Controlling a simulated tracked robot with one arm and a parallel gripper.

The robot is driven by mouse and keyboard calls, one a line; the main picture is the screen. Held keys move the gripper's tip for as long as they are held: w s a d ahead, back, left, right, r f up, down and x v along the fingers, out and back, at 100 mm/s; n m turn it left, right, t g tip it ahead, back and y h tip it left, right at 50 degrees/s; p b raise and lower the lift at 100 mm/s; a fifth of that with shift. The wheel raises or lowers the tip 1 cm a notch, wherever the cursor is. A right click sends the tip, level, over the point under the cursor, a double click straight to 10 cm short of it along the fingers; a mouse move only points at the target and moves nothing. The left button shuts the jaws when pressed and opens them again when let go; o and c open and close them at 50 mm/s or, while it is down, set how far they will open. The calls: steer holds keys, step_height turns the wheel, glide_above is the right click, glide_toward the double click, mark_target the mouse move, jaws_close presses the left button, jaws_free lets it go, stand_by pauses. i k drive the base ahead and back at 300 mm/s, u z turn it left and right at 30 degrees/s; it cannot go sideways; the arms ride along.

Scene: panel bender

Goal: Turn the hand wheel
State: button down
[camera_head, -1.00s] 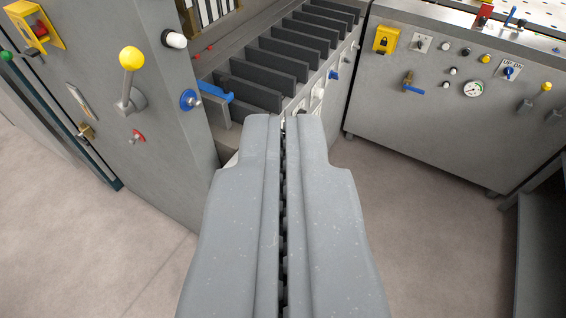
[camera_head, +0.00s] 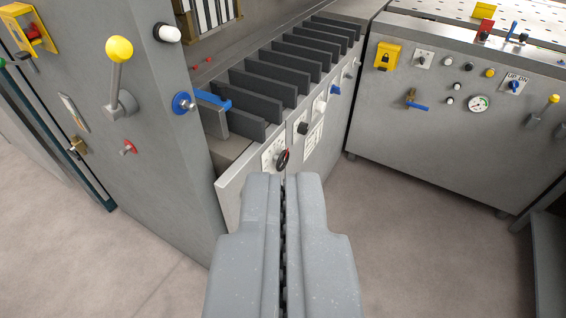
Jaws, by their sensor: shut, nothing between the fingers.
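A small dark wheel with a red part (camera_head: 283,158) sits on the front face of the bender, beside a white plate (camera_head: 268,155); I take it to be the hand wheel. My gripper (camera_head: 284,178) is shut and empty, its two grey fingers pressed together and pointing forward. In the picture its tips are just below the wheel. I cannot tell how much gap there is in depth, but no contact shows.
A grey cabinet on the left carries a yellow-knobbed lever (camera_head: 119,52) and a blue knob (camera_head: 183,103). A blue bar (camera_head: 213,98) and several dark plates (camera_head: 262,88) lie above the wheel. A right-hand cabinet (camera_head: 430,150) has many controls. The floor between is clear.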

mark_target(279, 159)
steer(key=u, duration=0.05)
steer(key=k, duration=0.6)
steer(key=z, duration=0.45)
steer(key=i, duration=1.55)
steer(key=u, duration=0.6)
